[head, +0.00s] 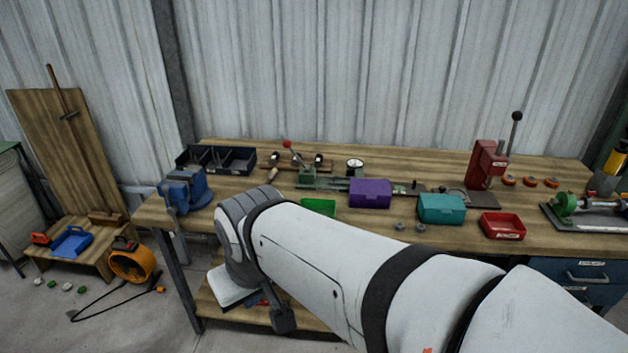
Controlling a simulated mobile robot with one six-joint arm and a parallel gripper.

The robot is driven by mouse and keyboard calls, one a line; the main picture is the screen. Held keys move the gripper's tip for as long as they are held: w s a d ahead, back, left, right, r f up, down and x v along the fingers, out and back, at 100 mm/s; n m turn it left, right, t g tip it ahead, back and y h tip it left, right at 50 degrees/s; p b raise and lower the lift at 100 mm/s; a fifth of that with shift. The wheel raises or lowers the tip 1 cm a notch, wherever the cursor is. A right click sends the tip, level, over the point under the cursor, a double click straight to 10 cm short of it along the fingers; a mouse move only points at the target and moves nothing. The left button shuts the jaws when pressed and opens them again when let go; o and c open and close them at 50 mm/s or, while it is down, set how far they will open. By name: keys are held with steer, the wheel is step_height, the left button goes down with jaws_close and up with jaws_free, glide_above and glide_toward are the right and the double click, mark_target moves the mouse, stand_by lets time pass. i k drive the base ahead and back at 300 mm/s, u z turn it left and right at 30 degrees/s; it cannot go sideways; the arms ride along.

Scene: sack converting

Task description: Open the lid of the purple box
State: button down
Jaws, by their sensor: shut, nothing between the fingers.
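The purple box (370,194) stands on the wooden workbench, a little right of the picture's middle, near the front half of the top. Its lid looks closed, with the top face flat and level. My arm reaches in from the lower right and passes in front of the bench, below and left of the box. Its visible bend is left of the box and apart from it. I cannot make out my gripper's fingers. Nothing covers the purple box's front.
A green bin (318,206) sits left of the purple box, and a teal box (441,208) and red tray (502,226) to the right. Small metal parts lie in front. A lever tool (305,178) and dial gauge (354,166) stand behind. A blue vise (184,189) is at left.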

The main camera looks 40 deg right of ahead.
mark_target(370, 188)
steer(key=z, duration=0.35)
steer(key=i, duration=0.95)
steer(key=z, duration=0.65)
